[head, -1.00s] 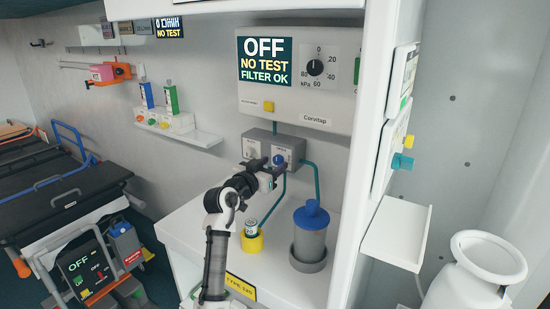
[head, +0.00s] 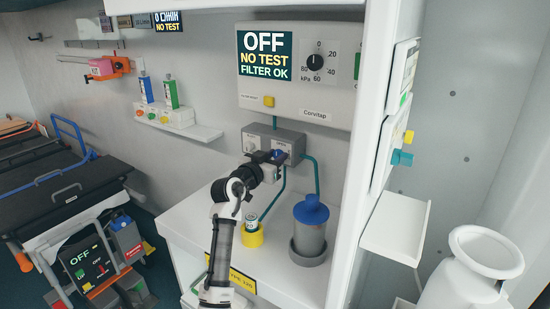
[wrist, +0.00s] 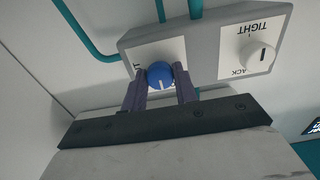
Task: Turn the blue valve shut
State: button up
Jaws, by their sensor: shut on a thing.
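The blue valve (wrist: 160,75) is a round knob with a white line, mounted on a white plate of a grey wall box (wrist: 212,60). In the wrist view the white line points down toward my gripper. My gripper (wrist: 161,80) is shut on the valve, with one dark finger on each side of it. In the head view my gripper (head: 279,155) is at the right half of the grey box (head: 262,134), and the valve is partly hidden by it. The lettering beside the valve is mostly covered.
A pale knob (wrist: 261,55) sits beside the valve on the same box. Teal pipes (head: 317,182) run down from the box. A grey canister with a blue lid (head: 311,211) and a yellow cup (head: 253,237) stand on the white counter below. A control panel (head: 300,95) hangs above.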

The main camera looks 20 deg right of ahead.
jog(key=shift+f+b, duration=0.15)
jog(key=shift+b, duration=0.4)
jog(key=m+b, duration=1.6)
jog(key=m, duration=0.1)
jog(key=shift+b, duration=0.3)
jog(key=shift+m, duration=0.3)
jog(key=o, duration=1)
jog(key=shift+c, duration=0.2)
